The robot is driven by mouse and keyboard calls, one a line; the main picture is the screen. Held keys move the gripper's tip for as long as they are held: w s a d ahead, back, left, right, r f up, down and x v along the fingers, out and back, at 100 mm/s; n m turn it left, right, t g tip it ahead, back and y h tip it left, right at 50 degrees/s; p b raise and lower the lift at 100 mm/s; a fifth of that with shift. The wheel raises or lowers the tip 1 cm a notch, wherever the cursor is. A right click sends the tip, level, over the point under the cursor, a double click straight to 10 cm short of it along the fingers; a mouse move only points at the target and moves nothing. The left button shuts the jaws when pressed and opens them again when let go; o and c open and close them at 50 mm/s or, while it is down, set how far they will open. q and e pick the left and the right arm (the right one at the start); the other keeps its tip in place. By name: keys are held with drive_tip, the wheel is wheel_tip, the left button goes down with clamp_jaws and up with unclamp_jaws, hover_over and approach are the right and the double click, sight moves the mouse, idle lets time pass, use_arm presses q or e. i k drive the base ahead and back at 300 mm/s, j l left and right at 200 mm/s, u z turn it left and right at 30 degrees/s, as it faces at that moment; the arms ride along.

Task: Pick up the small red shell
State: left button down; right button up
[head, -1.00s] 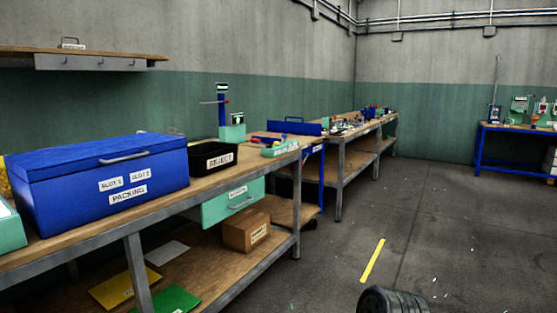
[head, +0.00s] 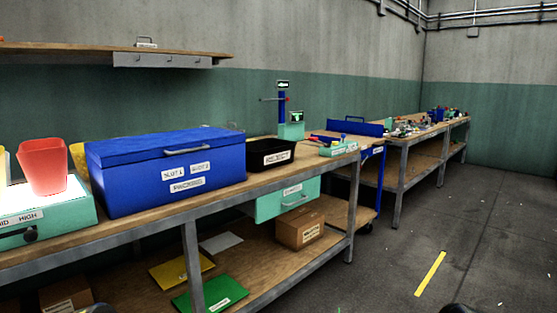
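A red shell (head: 43,165), shaped like an open tapered cup, stands on the bright lit top of a green box (head: 45,218) at the left end of the near bench. I cannot tell from this view whether it is the small one. A yellow piece at the left picture edge beside it is mostly cut off. Neither of my grippers shows clearly; only dark rounded parts, probably of my arms, show at the bottom edge.
A blue packing box (head: 165,185) stands right of the green box, with a black reject tray (head: 270,154) beyond it on the bench (head: 235,190). A cardboard box (head: 299,229) sits on the lower shelf. Grey floor (head: 390,270) is open at the right.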

sight(44, 162)
drive_tip(key=i+l+u, duration=0.1)
drive_tip(key=l+u, duration=0.15)
drive_tip(key=l, duration=0.4)
drive_tip(key=i+l+u, duration=0.2)
drive_tip(key=l, duration=0.4)
drive_tip(key=k+l+u, duration=0.1)
drive_tip(key=u, duration=1.3)
drive_tip(key=i+j+z, duration=0.1)
drive_tip(key=j, duration=0.25)
drive_tip(key=i+j, duration=0.3)
drive_tip(key=i+j+z, duration=0.15)
drive_tip(key=j, duration=0.25)
drive_tip(key=i+j, duration=0.25)
drive_tip(key=j, duration=0.15)
drive_tip(key=z, duration=0.05)
